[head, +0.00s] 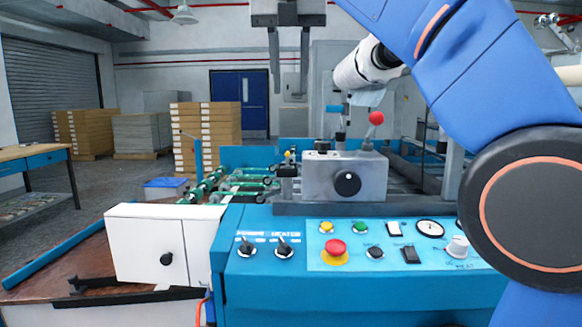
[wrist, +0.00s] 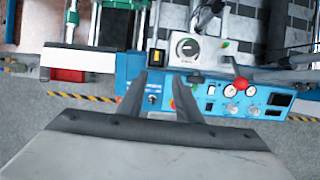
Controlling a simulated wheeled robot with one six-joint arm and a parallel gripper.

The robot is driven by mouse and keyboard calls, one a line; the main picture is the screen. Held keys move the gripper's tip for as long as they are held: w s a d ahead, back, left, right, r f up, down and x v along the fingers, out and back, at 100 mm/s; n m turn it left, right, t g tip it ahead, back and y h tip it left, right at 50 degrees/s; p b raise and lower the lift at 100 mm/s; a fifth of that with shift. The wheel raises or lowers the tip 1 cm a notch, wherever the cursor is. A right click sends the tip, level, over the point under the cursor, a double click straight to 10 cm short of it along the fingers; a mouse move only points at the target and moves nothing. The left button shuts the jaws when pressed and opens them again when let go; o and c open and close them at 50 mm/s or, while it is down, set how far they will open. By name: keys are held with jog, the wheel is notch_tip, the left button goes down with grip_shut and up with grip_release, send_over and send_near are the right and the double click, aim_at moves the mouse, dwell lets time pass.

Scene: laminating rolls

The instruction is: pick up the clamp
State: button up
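My gripper (head: 290,90) hangs at the top of the head view, its two dark fingers pointing down and spread apart. Nothing shows between them. In the wrist view my gripper (wrist: 157,78) is also open and empty, high above the blue laminating machine (head: 265,262). I cannot make out a clamp for certain in either view. A small black and yellow part (head: 289,165) sits beside the grey block with the black knob (head: 347,184). A similar part shows in the wrist view (wrist: 157,55), but I cannot tell what it is.
A red-ball lever (head: 376,118) rises behind the grey block. The control panel carries a red emergency button (head: 335,249) and several switches. A white box (head: 158,245) stands at left. Green-ended rollers (head: 250,178) lie behind. Open air surrounds my gripper's fingers.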

send_over(287, 152)
jog(key=s, duration=0.3)
notch_tip(287, 152, down, 10)
jog(key=f, duration=0.1)
jog(key=shift+w+x, duration=0.15)
jog(key=shift+x, duration=1.25)
jog(key=shift+w+x, duration=0.1)
jog(key=shift+x, duration=1.25)
jog(key=shift+r, duration=0.1)
grip_shut()
